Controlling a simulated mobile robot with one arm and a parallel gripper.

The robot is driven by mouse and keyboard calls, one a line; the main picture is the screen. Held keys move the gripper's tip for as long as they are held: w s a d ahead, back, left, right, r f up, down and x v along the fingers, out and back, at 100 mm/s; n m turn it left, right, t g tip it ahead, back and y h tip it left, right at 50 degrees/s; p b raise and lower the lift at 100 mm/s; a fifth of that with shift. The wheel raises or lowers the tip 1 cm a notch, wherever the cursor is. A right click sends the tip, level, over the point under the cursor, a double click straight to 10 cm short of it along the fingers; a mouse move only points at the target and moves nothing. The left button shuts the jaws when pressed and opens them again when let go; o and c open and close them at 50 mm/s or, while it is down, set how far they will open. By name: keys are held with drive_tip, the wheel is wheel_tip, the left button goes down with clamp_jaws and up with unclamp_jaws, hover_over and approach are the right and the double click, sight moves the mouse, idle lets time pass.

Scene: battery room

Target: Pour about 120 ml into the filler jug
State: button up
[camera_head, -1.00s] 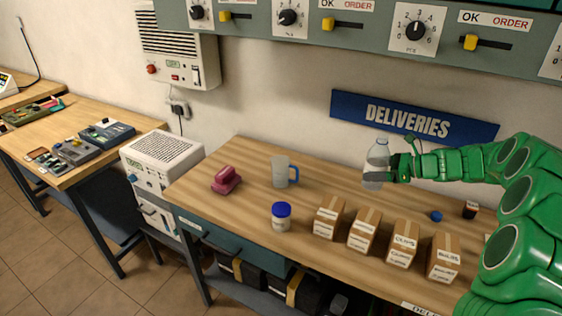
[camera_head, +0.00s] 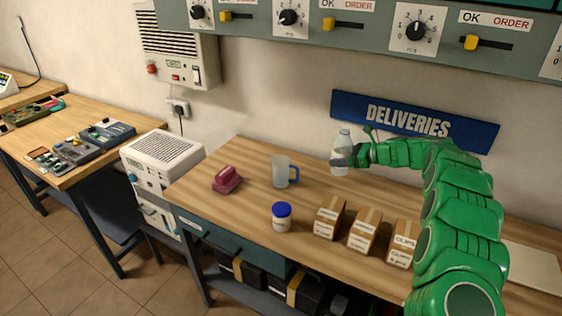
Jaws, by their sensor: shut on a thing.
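My gripper (camera_head: 352,157) is shut on a clear plastic bottle (camera_head: 343,141) and holds it upright above the back of the bench. The bottle looks open at the top, and its fill level is hard to tell. The jug (camera_head: 280,172) is a translucent grey vessel with a blue handle on its right side. It stands upright on the bench, to the left of the bottle and apart from it. Whether there is liquid in the jug cannot be told.
A white tub with a blue lid (camera_head: 282,217) stands in front of the jug. A maroon object (camera_head: 227,180) lies to its left. Several small cardboard boxes (camera_head: 330,217) line the front right. A blue deliveries sign (camera_head: 412,120) is on the wall behind. Bench between jug and bottle is clear.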

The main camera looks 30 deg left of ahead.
drive_tip(key=shift+n+g, duration=0.3)
drive_tip(key=shift+g, duration=0.1)
drive_tip(key=x, duration=0.5)
drive_tip(key=r+x, duration=0.1)
drive_tip(key=x, duration=0.4)
drive_tip(key=a+r+x, duration=0.1)
drive_tip(key=x, duration=0.4)
drive_tip(key=shift+w+a, duration=0.25)
drive_tip(key=shift+w, duration=0.1)
drive_tip(key=shift+s+a, duration=0.15)
drive_tip(key=shift+a, duration=0.35)
drive_tip(key=shift+n, duration=0.3)
